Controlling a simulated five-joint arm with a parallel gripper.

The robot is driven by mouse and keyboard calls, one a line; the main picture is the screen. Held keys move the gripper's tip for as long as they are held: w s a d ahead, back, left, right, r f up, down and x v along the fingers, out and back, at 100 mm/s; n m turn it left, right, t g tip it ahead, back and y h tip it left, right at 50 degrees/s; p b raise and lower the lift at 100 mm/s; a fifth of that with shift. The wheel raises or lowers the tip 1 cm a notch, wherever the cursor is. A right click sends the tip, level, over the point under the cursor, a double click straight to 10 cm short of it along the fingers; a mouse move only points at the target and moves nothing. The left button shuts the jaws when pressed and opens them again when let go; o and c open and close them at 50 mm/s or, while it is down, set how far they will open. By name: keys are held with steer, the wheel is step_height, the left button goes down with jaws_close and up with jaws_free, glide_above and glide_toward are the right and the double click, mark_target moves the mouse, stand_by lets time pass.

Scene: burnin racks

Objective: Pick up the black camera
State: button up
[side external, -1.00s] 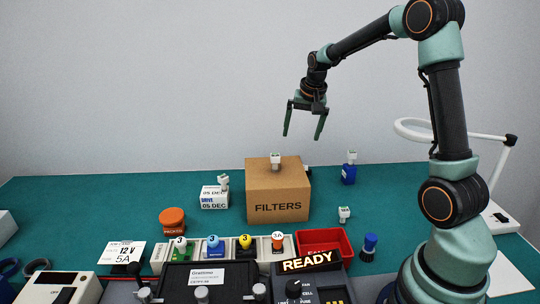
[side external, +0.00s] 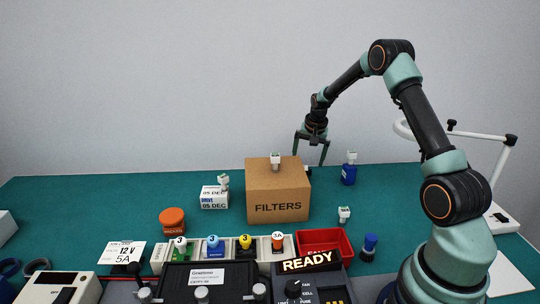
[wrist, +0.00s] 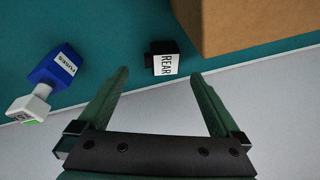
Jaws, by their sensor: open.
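A small black block with a white label reading REAR (wrist: 160,48), which looks like the black camera, lies on the green table in the wrist view. It is beside the cardboard box, just beyond my fingertips and roughly centred between them. In the side view it is mostly hidden behind the box; only a dark bit shows at the box's right edge. My gripper (side external: 310,157) is open and empty, pointing down behind the box's right side. In the wrist view its two green fingers (wrist: 160,73) are spread wide, with nothing between them.
The cardboard FILTERS box (side external: 278,194) stands close by, with a small white-capped item (side external: 275,161) on top. A blue FUSES box (wrist: 55,66) with a white item lies at the left in the wrist view. A red tray (side external: 345,258) and several labelled items fill the front.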

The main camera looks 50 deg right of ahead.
mark_target(306, 168)
steer(key=x, duration=0.4)
steer(key=shift+s+a+f, duration=0.15)
steer(key=shift+a+f, duration=0.05)
steer(key=shift+f, duration=0.25)
steer(key=c, duration=1.2)
steer(key=shift+c, duration=0.3)
steer(key=shift+r, duration=0.15)
